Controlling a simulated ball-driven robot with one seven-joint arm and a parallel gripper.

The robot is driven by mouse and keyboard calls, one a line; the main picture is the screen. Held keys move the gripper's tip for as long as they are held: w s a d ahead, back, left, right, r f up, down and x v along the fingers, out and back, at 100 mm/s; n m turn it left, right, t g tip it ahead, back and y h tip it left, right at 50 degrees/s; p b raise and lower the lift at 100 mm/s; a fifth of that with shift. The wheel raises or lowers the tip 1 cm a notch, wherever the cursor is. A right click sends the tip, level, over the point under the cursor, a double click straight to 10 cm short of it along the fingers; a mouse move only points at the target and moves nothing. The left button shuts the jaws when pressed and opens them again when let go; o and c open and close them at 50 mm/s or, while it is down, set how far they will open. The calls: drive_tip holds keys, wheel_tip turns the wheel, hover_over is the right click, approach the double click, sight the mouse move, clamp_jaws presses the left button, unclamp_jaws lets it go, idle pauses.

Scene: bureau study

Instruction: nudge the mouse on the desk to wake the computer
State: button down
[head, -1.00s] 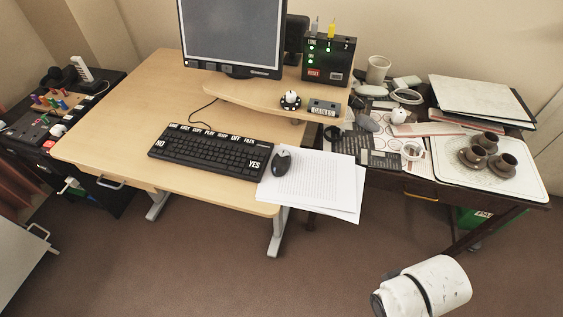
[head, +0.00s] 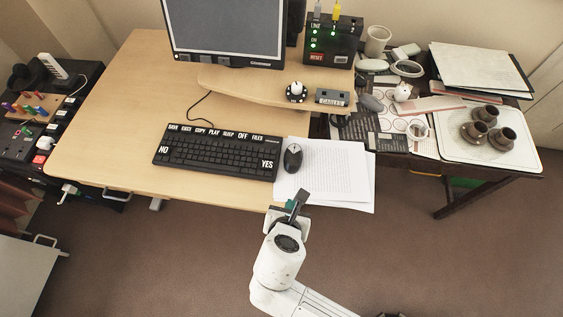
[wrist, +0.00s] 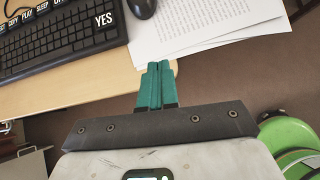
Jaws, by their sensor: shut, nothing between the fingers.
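The dark mouse (head: 293,158) lies on the white papers (head: 330,173) at the desk's front right, just right of the black keyboard (head: 220,152). The computer monitor (head: 225,28) stands at the back with a grey screen. My gripper (head: 299,196) is at the desk's front edge, below the mouse in the head view and apart from it. In the wrist view my gripper (wrist: 157,68) has its green fingers together with nothing between them. The mouse (wrist: 143,8) shows there at the top edge, partly cut off, ahead of the fingertips.
A raised shelf (head: 260,88) holds a small round device (head: 296,92) and a labelled box (head: 332,97). A cluttered side table with brown cups (head: 487,126) stands at right. The desk left of the keyboard is clear. A green round object (wrist: 290,140) shows low right in the wrist view.

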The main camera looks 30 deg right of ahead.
sight(293, 164)
drive_tip(key=shift+n, duration=0.5)
drive_tip(key=x, duration=0.6)
drive_tip(key=w+x, duration=0.1)
drive_tip(key=x, duration=0.2)
drive_tip(key=shift+a+r, duration=0.15)
drive_tip(key=shift+a, duration=0.2)
drive_tip(key=w+d, duration=0.2)
drive_tip(key=shift+w+f, duration=0.25)
drive_tip(key=shift+w, duration=0.15)
drive_tip(key=shift+w+d, duration=0.35)
drive_tip(key=shift+w, duration=0.1)
drive_tip(key=w+d+p, duration=0.1)
drive_tip(key=w+d, duration=0.1)
drive_tip(key=w, duration=0.1)
drive_tip(key=shift+d+p, duration=0.1)
drive_tip(key=shift+p, duration=0.3)
drive_tip(key=shift+w+d, duration=0.2)
drive_tip(key=shift+w, duration=0.1)
